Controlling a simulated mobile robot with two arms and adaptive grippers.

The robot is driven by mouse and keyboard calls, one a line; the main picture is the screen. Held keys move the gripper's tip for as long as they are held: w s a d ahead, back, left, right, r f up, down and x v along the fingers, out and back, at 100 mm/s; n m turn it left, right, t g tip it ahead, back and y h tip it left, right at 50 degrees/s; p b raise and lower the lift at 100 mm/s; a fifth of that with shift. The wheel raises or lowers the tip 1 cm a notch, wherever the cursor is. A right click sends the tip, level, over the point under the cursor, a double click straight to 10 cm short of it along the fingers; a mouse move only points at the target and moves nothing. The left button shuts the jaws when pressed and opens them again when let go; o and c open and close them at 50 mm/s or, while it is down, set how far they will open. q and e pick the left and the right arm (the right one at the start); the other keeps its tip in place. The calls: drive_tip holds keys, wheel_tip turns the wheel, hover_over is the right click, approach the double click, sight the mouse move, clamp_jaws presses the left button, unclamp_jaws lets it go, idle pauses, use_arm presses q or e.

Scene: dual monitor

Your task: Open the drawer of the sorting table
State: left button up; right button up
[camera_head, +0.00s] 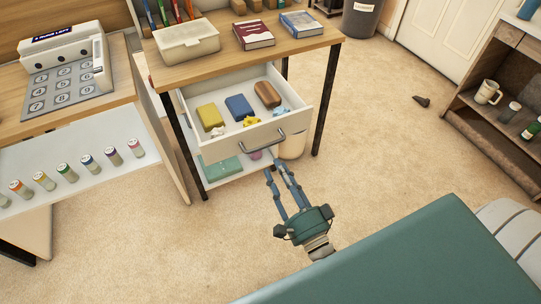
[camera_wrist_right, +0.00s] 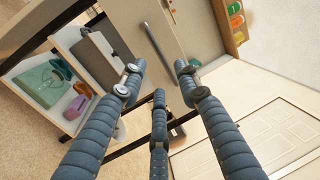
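The white drawer (camera_head: 215,140) of the wooden sorting table (camera_head: 265,52) is pulled out, with its inside in view. A yellow, a blue and a brown block and small yellow and light blue items lie in it. Its grey handle (camera_head: 262,144) is on the front panel, and a dark bar that looks like this handle (camera_wrist_right: 153,42) shows in the right wrist view. My right gripper (camera_head: 274,168) is just below and in front of the handle, apart from it. Its fingers are spread and empty, also in the right wrist view (camera_wrist_right: 157,76). My left gripper is not in view.
A lower shelf holds a green case (camera_head: 222,169). Another table with a keypad mat (camera_head: 62,80) and several small vials is at left. Open carpet (camera_head: 380,130) lies to the right.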

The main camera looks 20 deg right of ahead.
drive_tip(key=shift+s+f, duration=0.15)
drive_tip(key=shift+s, duration=0.65)
drive_tip(key=shift+s+f, duration=0.1)
drive_tip(key=shift+s, duration=0.65)
